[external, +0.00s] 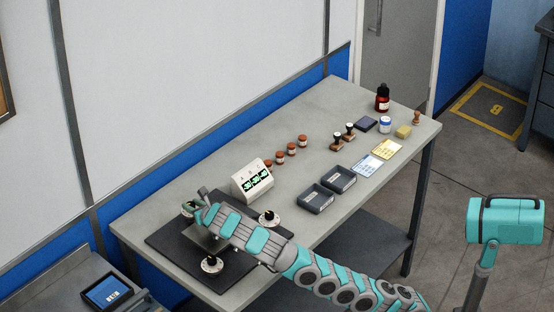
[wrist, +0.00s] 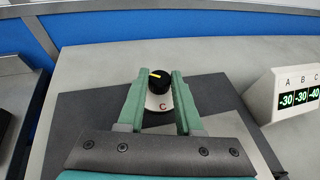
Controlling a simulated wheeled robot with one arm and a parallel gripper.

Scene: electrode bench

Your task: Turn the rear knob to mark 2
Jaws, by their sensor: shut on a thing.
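The rear knob (wrist: 160,84) is black with a yellow pointer line and stands on a white dial plate (wrist: 155,103) marked with a red C. In the wrist view the pointer line lies toward the upper left. My gripper (wrist: 161,76) is shut on this knob, one green finger on each side. The dial's number marks cannot be read. In the external view my gripper (external: 193,207) is at the far left knob and mostly hides it. Two other knobs on white dials, one at the right (external: 269,217) and one in front (external: 212,264), stand free.
A white display box (wrist: 297,100) labelled A, B, C reads -30, -30, -40. It stands right of the dark mat (external: 165,250). Two grey trays (external: 316,200), several brown-red jars (external: 291,149), stamps and bottles stand farther along the bench.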

